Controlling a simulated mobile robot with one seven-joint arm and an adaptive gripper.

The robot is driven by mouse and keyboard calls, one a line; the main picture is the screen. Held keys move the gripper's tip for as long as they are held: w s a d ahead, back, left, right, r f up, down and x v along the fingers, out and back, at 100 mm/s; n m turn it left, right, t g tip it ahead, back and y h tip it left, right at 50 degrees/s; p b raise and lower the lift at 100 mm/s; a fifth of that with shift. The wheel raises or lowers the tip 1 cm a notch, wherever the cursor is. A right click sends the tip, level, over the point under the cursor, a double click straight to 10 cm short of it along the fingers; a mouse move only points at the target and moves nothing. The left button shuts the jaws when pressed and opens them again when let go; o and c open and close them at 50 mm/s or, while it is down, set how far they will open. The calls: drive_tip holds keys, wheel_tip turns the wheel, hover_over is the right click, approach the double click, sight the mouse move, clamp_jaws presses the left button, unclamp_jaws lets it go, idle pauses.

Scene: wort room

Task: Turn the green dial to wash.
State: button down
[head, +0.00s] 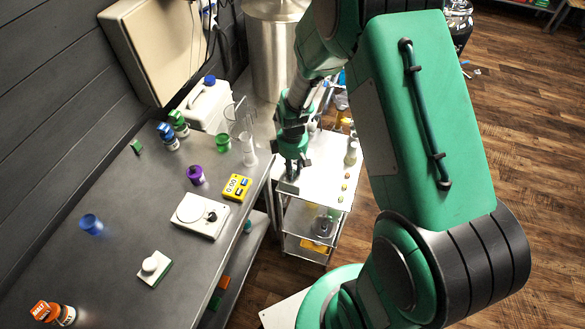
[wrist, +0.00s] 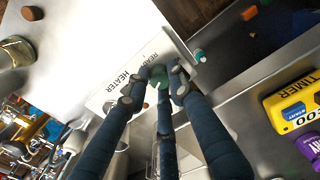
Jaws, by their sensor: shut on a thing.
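The green dial (wrist: 158,74) sits on a white panel (wrist: 98,102) in the wrist view. The panel bears the word HEATER and another word partly hidden that starts with READ. My gripper (wrist: 157,86) has its dark fingers closed around the dial, and the fingertips cover much of it. A small light mark shows at the dial's lower edge; I cannot tell which label it points to. No wash label is readable. In the head view my gripper (head: 289,185) is low at the left edge of the white cart (head: 325,190), and the dial is hidden.
A grey bench (head: 105,205) lies left of the cart. It holds a yellow timer (head: 236,187), a purple jar (head: 196,174), a white device with a black knob (head: 190,222) and a blue cup (head: 91,224). Glassware and small pieces stand on the cart. Wooden floor is open at right.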

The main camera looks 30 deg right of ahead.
drive_tip(key=m+p, duration=0.1)
drive_tip(key=m, duration=0.4)
drive_tip(key=shift+m, duration=0.3)
drive_tip(key=m+p, duration=0.1)
drive_tip(key=m, duration=0.3)
drive_tip(key=shift+m, duration=0.3)
drive_tip(key=m+p, duration=0.1)
drive_tip(key=m, duration=0.9)
drive_tip(key=shift+p, duration=0.35)
drive_tip(key=m, duration=0.5)
drive_tip(key=shift+p, duration=0.3)
drive_tip(key=m, duration=0.9)
drive_tip(key=shift+p, duration=0.3)
drive_tip(key=m, duration=0.5)
